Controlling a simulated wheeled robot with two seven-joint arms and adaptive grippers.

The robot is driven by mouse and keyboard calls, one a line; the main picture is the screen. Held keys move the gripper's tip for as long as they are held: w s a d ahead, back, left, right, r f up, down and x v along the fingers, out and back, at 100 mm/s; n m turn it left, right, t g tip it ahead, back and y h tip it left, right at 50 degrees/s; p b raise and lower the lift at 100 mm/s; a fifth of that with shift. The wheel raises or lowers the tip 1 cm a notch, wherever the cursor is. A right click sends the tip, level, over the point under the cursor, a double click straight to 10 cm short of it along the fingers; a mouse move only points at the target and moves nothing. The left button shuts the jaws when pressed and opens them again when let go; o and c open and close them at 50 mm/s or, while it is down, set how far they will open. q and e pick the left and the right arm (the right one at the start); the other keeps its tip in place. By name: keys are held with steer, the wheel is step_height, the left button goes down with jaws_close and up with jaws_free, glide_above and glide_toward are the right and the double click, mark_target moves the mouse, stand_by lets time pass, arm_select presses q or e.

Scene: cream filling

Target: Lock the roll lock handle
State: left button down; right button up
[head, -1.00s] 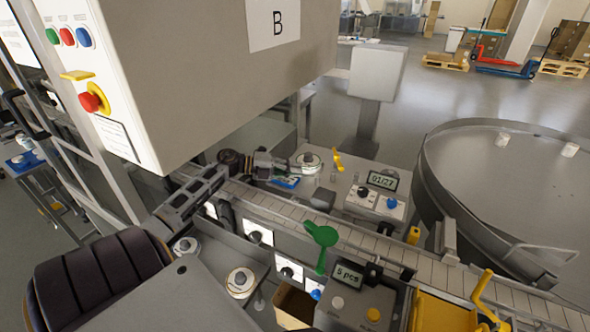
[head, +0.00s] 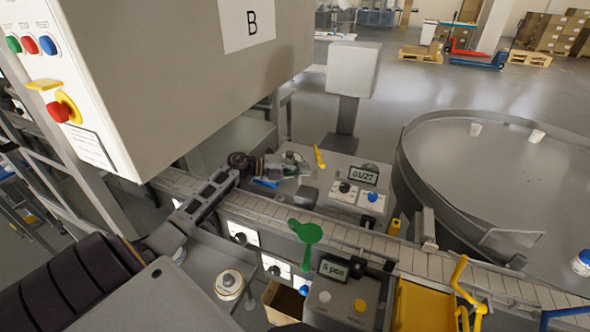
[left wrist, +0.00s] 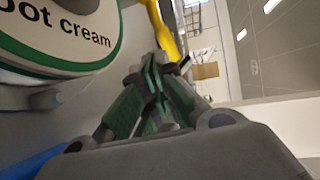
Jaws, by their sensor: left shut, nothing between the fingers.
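The roll lock handle (head: 319,157) is a small yellow lever on the machine top beyond the conveyor, beside the white label roll (head: 291,157). In the left wrist view the yellow handle (left wrist: 160,32) rises just beyond my fingertips, apparently apart from them. The roll (left wrist: 60,35), with green edging and "oot cream" lettering, is at the upper left there. My left gripper (head: 295,168) is low beside the roll and partly covers it. Its green-padded fingers (left wrist: 157,75) are closed together and empty. My right gripper is out of view.
A grey display box (head: 362,176) stands right of the handle. The slatted conveyor (head: 350,232) runs below my left arm, with a green paddle (head: 306,232) at its near side. The big cabinet (head: 190,90) overhangs at the left. A round table (head: 480,180) is at the right.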

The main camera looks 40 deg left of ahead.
arm_select(q)
steer(key=shift+w+d+r, duration=0.25)
steer(key=shift+w+d, duration=0.7)
steer(key=shift+w, duration=0.05)
steer(key=shift+d, duration=0.1)
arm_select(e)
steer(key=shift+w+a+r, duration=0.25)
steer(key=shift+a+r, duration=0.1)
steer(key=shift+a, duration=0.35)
arm_select(q)
steer(key=shift+w+d+n+y+p, duration=0.15)
steer(key=shift+d+n+y+p, duration=0.15)
steer(key=shift+p, duration=0.2)
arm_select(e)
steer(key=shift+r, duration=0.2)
